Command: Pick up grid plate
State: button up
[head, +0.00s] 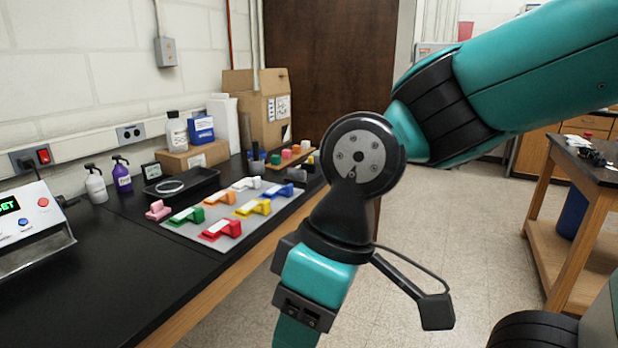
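A light grey plate (210,214) lies flat on the black bench top left of my arm, bearing several coloured pieces in green, white, orange, yellow, red and blue. I cannot tell whether this is the grid plate; no grid pattern shows on it. My gripper (296,334) hangs down in front of the bench's front edge, to the right of and nearer than the plate. Its lower end is cut off by the picture's bottom edge, so its fingertips and anything between them are hidden.
A black tray (182,184) holds a pale ring behind the plate. A pink piece (158,210) sits at its left. A control box (28,226), bottles (95,183) and cardboard boxes (262,105) line the wall. The near bench top is clear. A wooden table (572,190) stands right.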

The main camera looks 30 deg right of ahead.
aim_at(254, 183)
jog(key=z, duration=1.4)
jog(key=i, duration=2.55)
jog(key=u, duration=2.9)
